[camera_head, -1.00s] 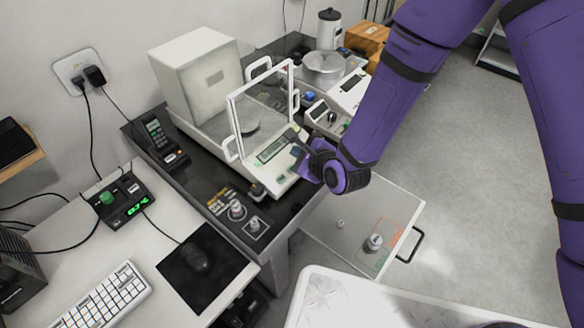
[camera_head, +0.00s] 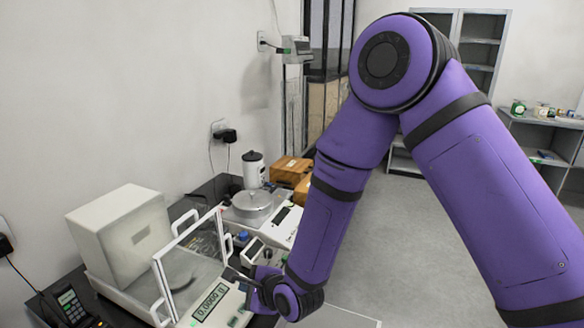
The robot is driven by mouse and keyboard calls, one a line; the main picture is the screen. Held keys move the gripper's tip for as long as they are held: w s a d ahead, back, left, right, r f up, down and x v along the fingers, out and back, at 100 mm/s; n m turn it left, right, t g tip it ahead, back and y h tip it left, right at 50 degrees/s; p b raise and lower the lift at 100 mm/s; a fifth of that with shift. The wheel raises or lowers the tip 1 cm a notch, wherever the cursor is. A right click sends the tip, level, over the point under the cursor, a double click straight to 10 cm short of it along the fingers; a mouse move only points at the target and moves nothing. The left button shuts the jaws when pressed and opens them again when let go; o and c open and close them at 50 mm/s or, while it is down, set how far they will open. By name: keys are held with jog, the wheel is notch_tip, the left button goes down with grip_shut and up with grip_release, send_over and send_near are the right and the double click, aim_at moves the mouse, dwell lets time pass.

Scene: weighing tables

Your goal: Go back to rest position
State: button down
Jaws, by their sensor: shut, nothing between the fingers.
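My purple arm reaches down from the right in the head view. My gripper (camera_head: 246,284) is at its lower end, shut with nothing in it, and partly hidden by the wrist. It is close in front of the analytical balance (camera_head: 118,240), near its display (camera_head: 210,303), which reads about 0.0000 g. I cannot tell whether the gripper touches the balance. The balance's clear draft shield with white handles (camera_head: 185,262) stands beside the gripper on the left.
A second scale (camera_head: 285,228) with a round metal pan (camera_head: 252,205) stands behind the gripper, near a white canister (camera_head: 253,170) and wooden boxes (camera_head: 291,170). A keypad phone (camera_head: 70,304) is at lower left. Shelves (camera_head: 548,140) stand far right; open floor lies between.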

jog(key=w+d+r+n+h, duration=0.2)
jog(key=d+r+n, duration=0.1)
jog(key=d+r, duration=0.35)
jog(key=w+d+r+n+h, duration=0.1)
jog(key=w+d+r+n, duration=0.2)
jog(key=d+r, duration=0.4)
jog(key=s+d+r+n+h, duration=0.3)
jog(key=d+r, duration=0.8)
jog(key=s+d+r+n+g+h, duration=0.1)
jog(key=s+d+r+n, duration=0.2)
jog(key=s+d, duration=0.5)
jog(key=s+d+r+n+g+h, duration=0.1)
jog(key=s+d+r+n, duration=0.3)
jog(key=s+d, duration=0.5)
jog(key=shift+s+d+r+h, duration=0.2)
jog(key=shift+s+r+h, duration=0.3)
jog(key=shift+s+r, duration=1.45)
jog(key=shift+s+f, duration=0.65)
jog(key=shift+f, duration=0.05)
